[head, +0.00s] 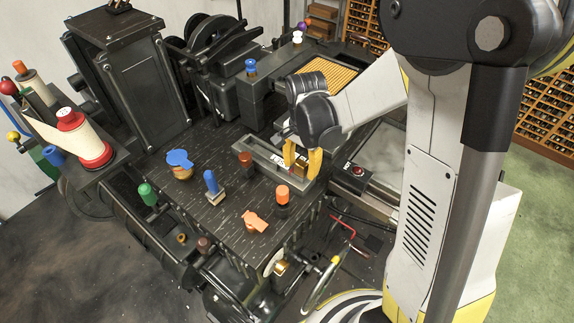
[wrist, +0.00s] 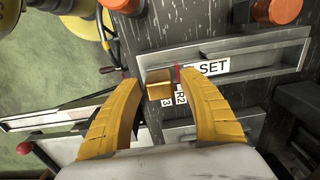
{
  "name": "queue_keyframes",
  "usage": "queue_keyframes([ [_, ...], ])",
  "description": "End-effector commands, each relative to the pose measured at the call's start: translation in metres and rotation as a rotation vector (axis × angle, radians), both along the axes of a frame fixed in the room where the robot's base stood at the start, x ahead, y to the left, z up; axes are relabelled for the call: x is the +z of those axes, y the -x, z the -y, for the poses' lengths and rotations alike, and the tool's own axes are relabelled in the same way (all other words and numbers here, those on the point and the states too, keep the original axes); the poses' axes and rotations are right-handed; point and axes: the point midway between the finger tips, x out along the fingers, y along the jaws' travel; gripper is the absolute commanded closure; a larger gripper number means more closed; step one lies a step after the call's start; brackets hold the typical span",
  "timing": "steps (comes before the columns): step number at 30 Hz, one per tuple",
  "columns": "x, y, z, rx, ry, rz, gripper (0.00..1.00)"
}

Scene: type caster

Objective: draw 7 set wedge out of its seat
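A small brass block (wrist: 160,84), which looks like the wedge, sits at a slotted grey plate (wrist: 260,52) in the wrist view. My gripper (wrist: 158,80) is open, with one yellow finger on each side of the block and a visible gap on both sides. In the head view my gripper (head: 301,160) points down over the dark bench top, and the brass block (head: 301,168) shows partly between the fingers. How deep the block is seated is hidden.
Orange-topped knobs (head: 282,194) stand near the plate, with a blue knob (head: 211,183) and an orange lever (head: 254,221) on the bench top (head: 225,232). A small box with a red button (head: 357,171) is right of my gripper.

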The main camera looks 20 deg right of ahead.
Motion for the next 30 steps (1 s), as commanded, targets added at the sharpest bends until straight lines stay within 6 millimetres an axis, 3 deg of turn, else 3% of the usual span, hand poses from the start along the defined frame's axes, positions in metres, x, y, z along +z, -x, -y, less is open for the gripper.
queue_keyframes([
  [1,0.000,0.000,0.000,0.000,0.000,0.000,0.65],
  [4,0.000,0.000,0.000,0.000,0.000,0.000,0.96],
  [5,0.000,0.000,0.000,0.000,0.000,0.000,1.00],
  [14,0.000,0.002,0.001,0.000,0.000,0.000,1.00],
  [30,-0.001,0.023,0.017,-0.001,0.001,-0.001,1.00],
])
